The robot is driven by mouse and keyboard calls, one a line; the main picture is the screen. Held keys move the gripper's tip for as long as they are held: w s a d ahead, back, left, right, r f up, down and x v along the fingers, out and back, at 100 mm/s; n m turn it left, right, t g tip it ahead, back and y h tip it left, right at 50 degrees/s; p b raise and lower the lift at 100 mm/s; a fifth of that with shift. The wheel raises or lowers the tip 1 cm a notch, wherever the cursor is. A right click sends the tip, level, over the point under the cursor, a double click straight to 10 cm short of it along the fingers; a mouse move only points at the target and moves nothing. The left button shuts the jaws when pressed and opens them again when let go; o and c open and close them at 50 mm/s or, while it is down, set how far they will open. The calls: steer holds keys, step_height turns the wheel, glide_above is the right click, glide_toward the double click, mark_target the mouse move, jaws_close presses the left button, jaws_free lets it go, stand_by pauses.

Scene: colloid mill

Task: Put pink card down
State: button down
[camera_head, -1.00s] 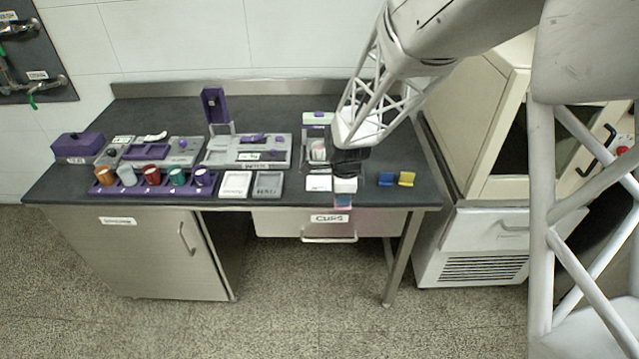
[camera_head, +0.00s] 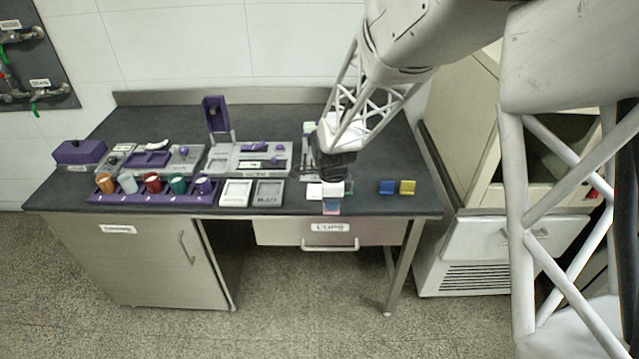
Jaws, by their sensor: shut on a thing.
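My gripper (camera_head: 332,194) is above the front edge of the dark bench, to the right of the two small grey trays. It is shut on a small card, the pink card (camera_head: 331,208), which hangs below the pale fingers. The card looks part pink and part bluish at this size. A white flat piece (camera_head: 314,190) shows just left of the fingers. My wrist hides part of the stand behind it. I cannot tell whether the card touches the bench.
A purple rack (camera_head: 118,198) holds several coloured cups. Small blue (camera_head: 387,187) and yellow (camera_head: 407,187) pieces stand to the right. A grey station with a raised purple lid (camera_head: 215,114) is behind. A drawer (camera_head: 318,231) is shut below.

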steer(key=w+a, duration=0.1)
steer(key=w, duration=0.3)
steer(key=w+a+f, duration=0.1)
steer(key=w, duration=0.4)
steer(key=w+a, duration=0.1)
steer(key=w, duration=0.3)
steer(key=shift+w+a+f, duration=0.15)
steer(key=shift+w, duration=0.2)
steer(key=shift+f, duration=0.1)
steer(key=shift+f, duration=1.65)
steer(key=shift+f, duration=0.15)
steer(key=c, duration=1.7)
jaws_free()
steer(key=o, duration=0.4)
step_height(320, 180, up, 12)
steer(key=shift+r, duration=0.15)
